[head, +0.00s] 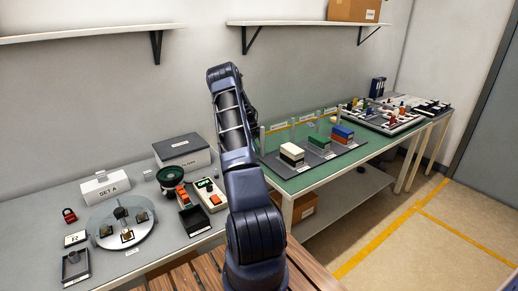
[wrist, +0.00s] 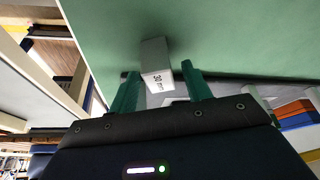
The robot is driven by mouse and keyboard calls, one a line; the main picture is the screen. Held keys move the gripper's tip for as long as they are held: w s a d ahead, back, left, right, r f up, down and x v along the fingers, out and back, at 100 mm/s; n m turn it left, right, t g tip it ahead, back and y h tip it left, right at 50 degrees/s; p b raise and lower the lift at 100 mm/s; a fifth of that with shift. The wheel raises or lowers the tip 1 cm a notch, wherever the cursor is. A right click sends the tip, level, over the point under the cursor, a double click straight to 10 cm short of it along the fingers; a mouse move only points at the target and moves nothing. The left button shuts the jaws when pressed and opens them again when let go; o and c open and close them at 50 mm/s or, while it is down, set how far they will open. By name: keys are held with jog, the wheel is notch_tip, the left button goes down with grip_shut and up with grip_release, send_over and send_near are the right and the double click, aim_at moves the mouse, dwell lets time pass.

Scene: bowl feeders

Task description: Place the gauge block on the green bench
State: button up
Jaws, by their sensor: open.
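The gauge block is a small grey block (wrist: 156,62) marked "30 mm" in the wrist view. It appears to stand on the bare surface of the green bench (wrist: 225,35). My gripper (wrist: 160,90) has two green fingers set apart, one on each side of the block's near end. I see gaps between the fingers and the block. In the head view the green bench (head: 345,167) stands right of centre. My arm hides the gripper and the block there.
On the green bench a dark tray (head: 330,160) holds white, green and blue block stacks. Left, a grey table carries a round plate (head: 110,228), a dark bowl (head: 172,180), a "SET A" box (head: 105,187) and a control box (head: 208,197). Shelves hang above.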

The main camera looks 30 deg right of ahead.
jog(key=v, duration=1.1)
jog(key=s+a+r+n+t, duration=0.2)
jog(key=s+a+r+n, duration=0.3)
jog(key=a+r, duration=0.4)
jog(key=s+a+r+n+t+y, duration=0.1)
jog(key=s+a+r+n, duration=0.45)
jog(key=a+r, duration=0.3)
jog(key=s+a+r+n+t, duration=0.2)
jog(key=s+a+r+n, duration=0.35)
jog(key=a+r, duration=0.4)
jog(key=s+a+r+n+t, duration=0.1)
jog(key=s+a+r+n, duration=0.1)
jog(key=s+a+n, duration=0.35)
jog(key=s+a+r+n+t, duration=0.1)
jog(key=s+a+r+n, duration=0.1)
jog(key=s+a, duration=0.6)
jog(key=s+a+f+n, duration=0.1)
jog(key=s+n, duration=0.1)
jog(key=s, duration=0.3)
jog(key=s+a+f+n+t, duration=0.1)
jog(key=s+a+n, duration=0.1)
jog(key=s, duration=0.4)
jog(key=s+a+f+n, duration=0.1)
jog(key=s+f+n, duration=0.1)
jog(key=s+n, duration=0.2)
jog(key=shift+s+a+t+y, duration=0.4)
jog(key=shift+s, duration=0.7)
